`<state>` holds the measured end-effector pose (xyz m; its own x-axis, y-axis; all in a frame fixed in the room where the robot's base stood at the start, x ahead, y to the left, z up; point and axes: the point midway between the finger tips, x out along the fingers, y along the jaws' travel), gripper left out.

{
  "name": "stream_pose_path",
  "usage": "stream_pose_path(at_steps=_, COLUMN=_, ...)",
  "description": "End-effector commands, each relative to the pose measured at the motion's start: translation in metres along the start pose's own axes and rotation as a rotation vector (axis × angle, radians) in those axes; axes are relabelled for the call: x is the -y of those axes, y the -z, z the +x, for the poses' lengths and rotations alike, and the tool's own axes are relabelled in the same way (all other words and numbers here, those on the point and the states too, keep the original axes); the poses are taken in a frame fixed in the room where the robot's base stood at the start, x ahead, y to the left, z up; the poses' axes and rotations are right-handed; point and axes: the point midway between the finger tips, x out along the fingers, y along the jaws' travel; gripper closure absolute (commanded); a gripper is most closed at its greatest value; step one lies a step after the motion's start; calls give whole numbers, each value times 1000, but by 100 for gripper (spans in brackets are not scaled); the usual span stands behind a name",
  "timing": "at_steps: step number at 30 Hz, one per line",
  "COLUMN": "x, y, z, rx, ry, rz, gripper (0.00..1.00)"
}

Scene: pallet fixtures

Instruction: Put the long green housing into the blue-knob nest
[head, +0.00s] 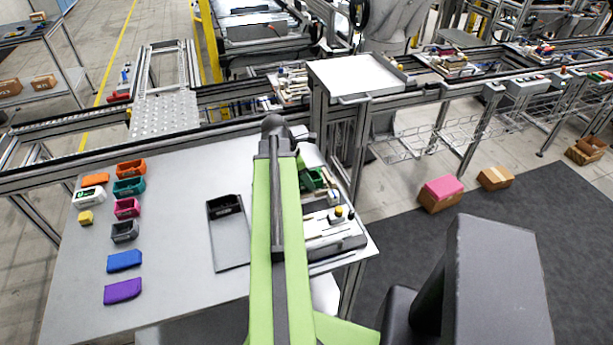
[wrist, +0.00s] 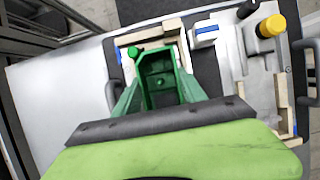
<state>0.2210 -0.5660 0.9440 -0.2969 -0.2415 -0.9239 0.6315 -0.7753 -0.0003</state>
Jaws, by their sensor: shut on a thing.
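The green housing (wrist: 157,66) is an open-topped box in the wrist view, and it also shows beside my arm in the head view (head: 313,179). My gripper (wrist: 158,90) is shut on it; the gripper body covers its near end. The housing is over a pale-framed nest (wrist: 148,38) on the fixture pallet, with a green knob (wrist: 133,52) at its upper left. I cannot tell whether it touches the nest floor. A small blue and white part (wrist: 206,31) lies to the right of the housing. I cannot make out a blue knob for certain.
A yellow knob (wrist: 270,26) and a black knob (wrist: 247,9) stand on the pallet's right side. A dark tray (head: 229,231) lies left of my arm. Several coloured housings and lids, including an orange housing (head: 131,168), stand at the table's left. The table (head: 175,240) between is clear.

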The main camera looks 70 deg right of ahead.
Motion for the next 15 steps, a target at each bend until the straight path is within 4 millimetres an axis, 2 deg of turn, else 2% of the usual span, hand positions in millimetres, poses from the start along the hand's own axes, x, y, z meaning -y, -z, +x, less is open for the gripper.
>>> stream_pose_path(at_steps=5, x=0, y=3, z=6, rx=0, ry=0, rz=0, gripper=97)
stream_pose_path(at_steps=6, x=0, y=3, z=6, rx=0, ry=0, rz=0, gripper=50)
stream_pose_path(at_steps=12, x=0, y=3, z=5, rx=0, ry=0, rz=-1, gripper=26)
stream_pose_path(at_steps=15, x=0, y=3, z=5, rx=0, ry=0, rz=-1, gripper=26)
